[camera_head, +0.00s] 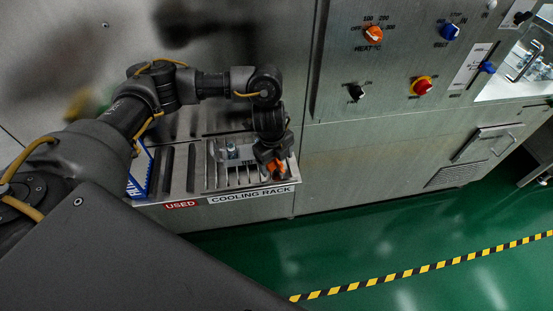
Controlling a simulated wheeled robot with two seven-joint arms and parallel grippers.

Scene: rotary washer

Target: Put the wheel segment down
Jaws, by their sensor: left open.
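My left gripper (275,168), with orange fingertips, points down over the right part of the slotted rack (222,184) labelled "COOLING RACK". It is open, and I see nothing held between its fingers. A small grey metal piece (232,152) stands at the back of the rack, left of the gripper and apart from it. I cannot tell whether this piece is the wheel segment. The rack surface right under the gripper is hidden. My right gripper is not in view.
Left of the rack is a section labelled "USED" (181,205) with a blue and white box (141,172) at its left end. A steel panel with knobs and a red button (421,87) rises behind. Green floor (340,240) with a yellow-black stripe (420,268) is clear in front.

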